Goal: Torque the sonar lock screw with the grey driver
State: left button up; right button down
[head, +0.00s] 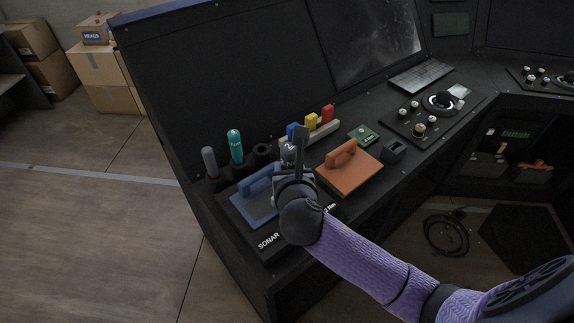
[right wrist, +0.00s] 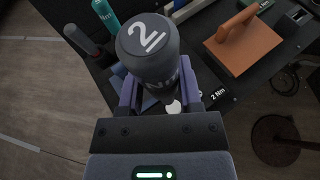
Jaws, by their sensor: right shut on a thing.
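My right gripper (head: 292,178) is shut on a dark grey driver (right wrist: 148,52) with a white "2" on its cap. The driver also shows in the head view (head: 288,153), above the sonar panel. In the right wrist view, my right gripper's fingers (right wrist: 160,94) stand on either side of the handle. The sonar panel (head: 268,241) carries a white "SONAR" label and a blue plate with a handle (head: 252,206). The driver's tip and the lock screw are hidden by the gripper and the handle. My left gripper is not in view.
A rack at the left holds a grey-handled tool (head: 209,161) and a teal tool (head: 235,147), beside an empty round holder (head: 262,152). An orange plate with a handle (head: 349,173) lies right of my gripper. Blue, yellow and red blocks (head: 311,121) stand behind.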

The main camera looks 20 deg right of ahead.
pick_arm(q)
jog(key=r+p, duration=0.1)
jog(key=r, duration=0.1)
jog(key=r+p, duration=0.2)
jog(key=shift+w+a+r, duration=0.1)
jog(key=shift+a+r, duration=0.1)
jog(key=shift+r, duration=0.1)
pick_arm(e)
jog(key=d+f+n+y, duration=0.1)
jog(key=d+n+y, duration=0.2)
jog(key=d, duration=0.3)
jog(key=shift+w+d+t+y, duration=0.15)
jog(key=shift+d+t+y, duration=0.15)
jog(key=shift+d+y, duration=0.15)
jog(key=shift+f, duration=0.1)
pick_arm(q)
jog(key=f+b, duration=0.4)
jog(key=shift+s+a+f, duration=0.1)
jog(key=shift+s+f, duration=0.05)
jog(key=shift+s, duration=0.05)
pick_arm(e)
notch_tip(320, 180, down, 7)
jog(key=shift+r, duration=0.2)
